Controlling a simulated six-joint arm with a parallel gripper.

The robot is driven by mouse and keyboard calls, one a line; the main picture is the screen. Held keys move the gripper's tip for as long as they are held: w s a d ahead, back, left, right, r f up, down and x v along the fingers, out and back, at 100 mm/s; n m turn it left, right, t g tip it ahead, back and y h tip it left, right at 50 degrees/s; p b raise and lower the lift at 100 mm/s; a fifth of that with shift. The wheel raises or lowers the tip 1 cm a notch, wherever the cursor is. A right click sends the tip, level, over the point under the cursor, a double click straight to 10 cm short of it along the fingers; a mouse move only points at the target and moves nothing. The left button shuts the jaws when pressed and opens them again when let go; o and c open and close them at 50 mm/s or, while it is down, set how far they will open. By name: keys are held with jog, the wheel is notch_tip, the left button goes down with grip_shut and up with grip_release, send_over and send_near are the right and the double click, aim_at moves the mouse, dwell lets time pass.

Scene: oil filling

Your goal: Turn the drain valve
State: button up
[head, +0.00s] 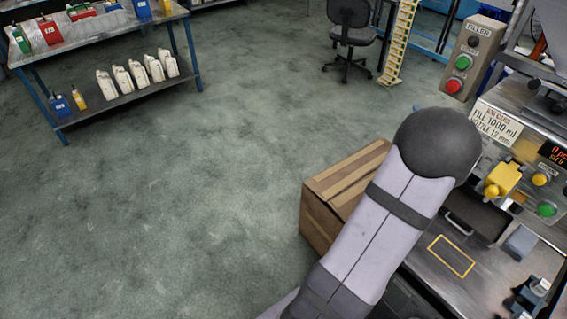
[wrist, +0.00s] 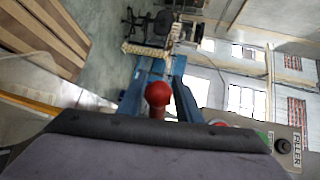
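A red ball-ended knob (wrist: 157,94) stands upright near the middle of the wrist view, on a short red stem. I cannot tell for sure that it is the drain valve's handle. Its base is hidden behind a dark edge over a grey surface at the bottom, which looks like part of my own wrist. Blue upright shapes show on both sides of the knob; I cannot tell whether any belongs to my gripper. My gripper's fingers cannot be made out clearly, nor any contact with the knob. In the head view, my arm covers part of the machine, and no red knob shows there.
The filling machine (head: 477,275) is at right, with a yellow unit (head: 502,178), a green button (head: 546,209) and a yellow-outlined rectangle on its top. A wooden-topped box (head: 318,216) stands beside it. A filler button box (head: 470,58) is behind.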

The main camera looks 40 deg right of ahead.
jog(key=d+m+g+h+p, duration=0.1)
jog(key=m+g, duration=0.2)
jog(key=d+m+g+h+p, duration=0.1)
jog(key=d+m+g+p, duration=0.1)
jog(key=g, duration=0.2)
jog(key=s+d+m+g+h+p, duration=0.1)
jog(key=m+g+h+p, duration=0.1)
jog(key=m+g, duration=0.1)
jog(key=shift+d+r+m+g, duration=0.25)
jog(key=shift+d+m+g, duration=0.05)
jog(key=shift+d+g, duration=0.1)
dwell(0.6)
jog(key=a+r+n+b, duration=0.1)
jog(key=a+n+b, duration=0.1)
jog(key=a, duration=0.7)
jog(key=w+a+f+n+t+y+b, duration=0.1)
jog(key=w+a+f+n+t+y, duration=0.2)
jog(key=w+a, duration=0.35)
jog(key=w+a+f+n+t+y, duration=0.2)
jog(key=w+a+n+t, duration=0.1)
jog(key=w+a+n, duration=0.3)
jog(key=w+a+f+n+y, duration=0.2)
jog(key=w+a+n, duration=0.1)
jog(key=a, duration=0.4)
jog(key=w+a+f+n+t+y+b, duration=0.1)
jog(key=w+a+f+n+y, duration=0.2)
jog(key=a, duration=0.5)
jog(key=shift+w+f+n+t, duration=0.15)
jog(key=shift+w+n+t, duration=0.15)
jog(key=shift+w+n, duration=0.3)
